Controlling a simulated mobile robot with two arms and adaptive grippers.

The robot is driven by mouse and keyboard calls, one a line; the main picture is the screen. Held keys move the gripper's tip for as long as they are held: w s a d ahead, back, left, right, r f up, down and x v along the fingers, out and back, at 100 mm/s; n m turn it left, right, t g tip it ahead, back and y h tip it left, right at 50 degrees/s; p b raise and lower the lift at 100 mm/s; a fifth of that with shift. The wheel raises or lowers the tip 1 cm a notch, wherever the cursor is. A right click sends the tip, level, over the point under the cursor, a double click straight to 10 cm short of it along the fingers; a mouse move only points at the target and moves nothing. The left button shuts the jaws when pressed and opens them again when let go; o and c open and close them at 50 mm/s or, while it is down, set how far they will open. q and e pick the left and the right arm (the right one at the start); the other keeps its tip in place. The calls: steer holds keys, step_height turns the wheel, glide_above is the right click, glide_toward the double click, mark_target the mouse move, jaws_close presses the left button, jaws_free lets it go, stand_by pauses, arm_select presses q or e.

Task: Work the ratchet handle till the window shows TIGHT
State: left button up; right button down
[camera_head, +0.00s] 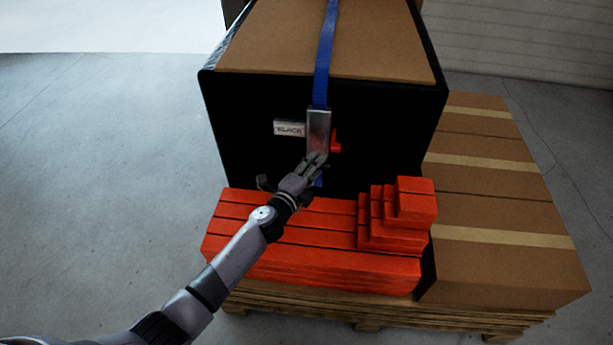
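The ratchet handle (318,128) is a silver metal lever hanging down the front of a black-sided load, in line with a blue strap (325,50). A small light window plate (289,129) left of it reads what looks like SLACK. A red part (336,142) sticks out just right of the handle. My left gripper (317,160) is at the handle's lower end, its fingers overlapping it. I cannot tell whether they grip it or only touch it. My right gripper is not in view.
Red stacked blocks (395,265) lie below the handle, with a stepped pile (415,195) at right. Brown cartons (500,210) stand to the right on a wooden pallet (370,318). Bare concrete floor (100,190) is open at the left.

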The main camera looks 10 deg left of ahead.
arm_select(q)
steer(key=v, duration=1.1)
steer(key=shift+s, duration=0.25)
